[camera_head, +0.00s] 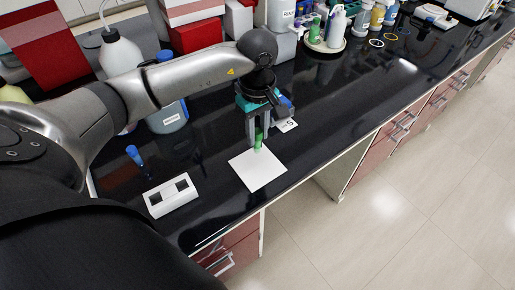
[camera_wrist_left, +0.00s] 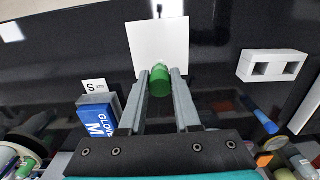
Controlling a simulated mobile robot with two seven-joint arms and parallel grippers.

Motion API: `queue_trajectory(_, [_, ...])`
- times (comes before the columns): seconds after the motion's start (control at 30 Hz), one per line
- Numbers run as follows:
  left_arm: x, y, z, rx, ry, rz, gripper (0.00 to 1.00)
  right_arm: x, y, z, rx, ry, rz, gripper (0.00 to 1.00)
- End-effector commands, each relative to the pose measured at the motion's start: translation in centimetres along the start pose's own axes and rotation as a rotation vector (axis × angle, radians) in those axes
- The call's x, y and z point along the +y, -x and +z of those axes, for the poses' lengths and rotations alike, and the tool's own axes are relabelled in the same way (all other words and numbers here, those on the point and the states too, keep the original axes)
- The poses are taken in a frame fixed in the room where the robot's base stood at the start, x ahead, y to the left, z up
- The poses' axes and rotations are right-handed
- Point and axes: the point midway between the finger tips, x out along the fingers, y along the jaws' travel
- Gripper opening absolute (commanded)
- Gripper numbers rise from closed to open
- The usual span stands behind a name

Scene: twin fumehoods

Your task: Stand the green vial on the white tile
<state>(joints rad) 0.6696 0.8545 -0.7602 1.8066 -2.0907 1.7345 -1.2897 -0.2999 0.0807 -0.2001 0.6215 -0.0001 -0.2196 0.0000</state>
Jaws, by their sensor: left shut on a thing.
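The green vial (camera_head: 258,141) is held upright, or nearly so, between the fingers of my left gripper (camera_head: 256,134). In the left wrist view the green vial (camera_wrist_left: 160,82) sits between the two fingertips of the left gripper (camera_wrist_left: 160,76), which is shut on it. The white tile (camera_head: 258,173) lies flat on the black bench. It also shows in the left wrist view (camera_wrist_left: 158,42). The vial is at the tile's back edge in the head view. I cannot tell whether its base touches the tile. My right gripper is not in view.
A white block with two square holes (camera_head: 171,195) lies left of the tile, with a blue-topped item (camera_head: 134,154) behind it. A card marked S (camera_head: 287,125) and a blue glove box (camera_wrist_left: 97,117) are close to the gripper. Bottles stand behind. The bench right of the tile is clear.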

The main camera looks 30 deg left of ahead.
Motion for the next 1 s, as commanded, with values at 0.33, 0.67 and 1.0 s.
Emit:
queue_trajectory(0.33, [0.0, -3.4, 0.1, -0.001, -0.001, -0.001, 0.0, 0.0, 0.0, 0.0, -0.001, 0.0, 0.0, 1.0])
queue_trajectory(0.67, [0.1, -6.7, 0.0, 0.001, -0.001, 0.002, 0.0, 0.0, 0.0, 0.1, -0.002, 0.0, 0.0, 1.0])
queue_trajectory(1.0, [0.0, -7.0, 0.0, 0.001, -0.002, 0.001, 0.37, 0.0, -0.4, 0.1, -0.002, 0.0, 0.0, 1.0])
